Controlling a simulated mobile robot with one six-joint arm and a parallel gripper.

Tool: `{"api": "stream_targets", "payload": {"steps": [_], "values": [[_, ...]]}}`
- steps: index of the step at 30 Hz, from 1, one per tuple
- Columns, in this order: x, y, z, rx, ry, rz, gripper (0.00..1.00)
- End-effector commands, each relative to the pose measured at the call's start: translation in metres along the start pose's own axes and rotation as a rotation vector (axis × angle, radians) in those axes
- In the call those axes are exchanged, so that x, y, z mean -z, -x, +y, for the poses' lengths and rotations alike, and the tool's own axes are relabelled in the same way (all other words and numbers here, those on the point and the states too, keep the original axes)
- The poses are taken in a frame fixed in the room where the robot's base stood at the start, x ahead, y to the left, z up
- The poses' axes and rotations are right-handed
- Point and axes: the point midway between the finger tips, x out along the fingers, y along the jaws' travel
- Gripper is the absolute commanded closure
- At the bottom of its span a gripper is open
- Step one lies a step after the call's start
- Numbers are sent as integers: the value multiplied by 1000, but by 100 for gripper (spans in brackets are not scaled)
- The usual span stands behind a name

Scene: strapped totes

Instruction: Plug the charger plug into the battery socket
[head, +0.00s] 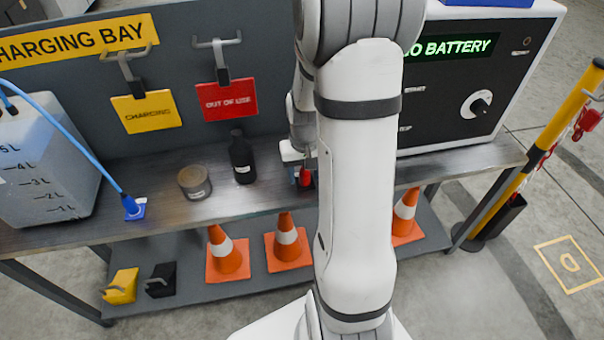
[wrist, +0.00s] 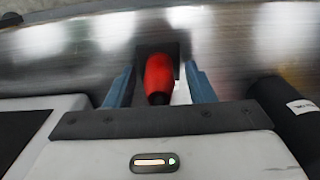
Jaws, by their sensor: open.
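A red, rounded grip (wrist: 158,75), which looks like the charger plug, stands at a dark plate or holder on the bench. It also shows in the head view as a small red piece (head: 306,178), partly behind my arm. My gripper (wrist: 158,84) is open, with one blue finger on each side of the red grip and visible gaps between. In the head view my gripper (head: 297,172) is low over the bench, mostly hidden by my arm. A white cabinet with a black front (head: 455,105) reads "O BATTERY", its left part hidden. I cannot make out a battery socket.
A black bottle (head: 242,157) and a round tin (head: 195,182) stand left of my gripper; the bottle also shows in the wrist view (wrist: 288,112). A liquid container (head: 45,165) with a blue hose sits farther left. Orange cones (head: 228,255) stand on the shelf below.

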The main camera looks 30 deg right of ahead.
Motion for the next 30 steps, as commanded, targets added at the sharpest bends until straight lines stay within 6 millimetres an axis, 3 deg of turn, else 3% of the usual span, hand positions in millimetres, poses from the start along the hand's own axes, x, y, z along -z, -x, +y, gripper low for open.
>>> {"api": "stream_targets", "payload": {"steps": [26,30], "values": [[0,0,1,0,-1,0,51],[0,0,1,0,-2,0,60]]}}
